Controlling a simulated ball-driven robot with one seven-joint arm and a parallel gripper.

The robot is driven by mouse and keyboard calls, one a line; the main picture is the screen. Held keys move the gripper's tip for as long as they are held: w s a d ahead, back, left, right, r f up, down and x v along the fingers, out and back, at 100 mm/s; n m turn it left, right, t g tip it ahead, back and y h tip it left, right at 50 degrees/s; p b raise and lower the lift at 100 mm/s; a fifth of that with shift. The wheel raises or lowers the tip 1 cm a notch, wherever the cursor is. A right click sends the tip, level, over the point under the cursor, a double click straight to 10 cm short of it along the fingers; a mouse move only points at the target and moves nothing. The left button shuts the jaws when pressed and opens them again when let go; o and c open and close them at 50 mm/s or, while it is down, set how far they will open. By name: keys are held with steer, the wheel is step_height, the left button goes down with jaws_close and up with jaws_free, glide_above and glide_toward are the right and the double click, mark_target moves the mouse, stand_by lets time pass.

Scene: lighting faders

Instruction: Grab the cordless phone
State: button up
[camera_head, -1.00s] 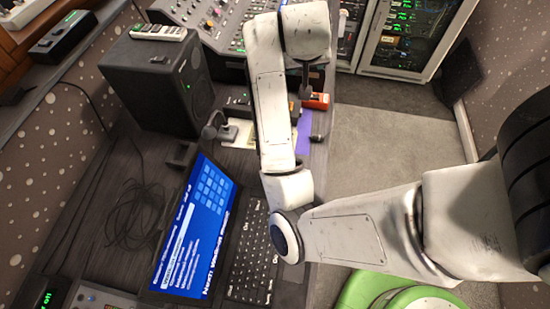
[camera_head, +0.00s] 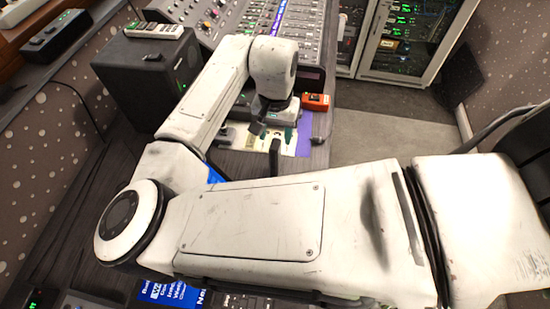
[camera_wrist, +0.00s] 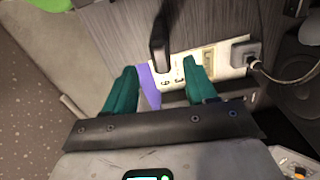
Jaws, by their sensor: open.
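A dark, slim upright thing (camera_head: 274,158) stands on the desk in front of the white sheet. It looks like the cordless phone handset, but its keys cannot be made out. In the wrist view the dark handset (camera_wrist: 160,48) is beyond the fingertips, roughly between their lines and apart from them. My gripper (camera_wrist: 160,84) has its two green fingers spread with nothing between them. In the head view my gripper (camera_head: 272,132) hangs over the desk just behind the handset, partly hidden by my wrist.
A pale keypad handset or remote (camera_head: 154,30) lies on the black speaker (camera_head: 150,75). A white sheet (camera_head: 240,140), a purple strip (camera_wrist: 148,88) and an orange box (camera_head: 316,101) are near my gripper. A grey device with a cable (camera_wrist: 246,52) sits beside it. My arm covers most of the laptop (camera_head: 165,292).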

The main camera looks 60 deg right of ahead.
mark_target(275, 144)
steer(key=shift+f+p, duration=0.6)
steer(key=shift+f, duration=3.4)
steer(key=shift+c, duration=0.3)
jaws_close()
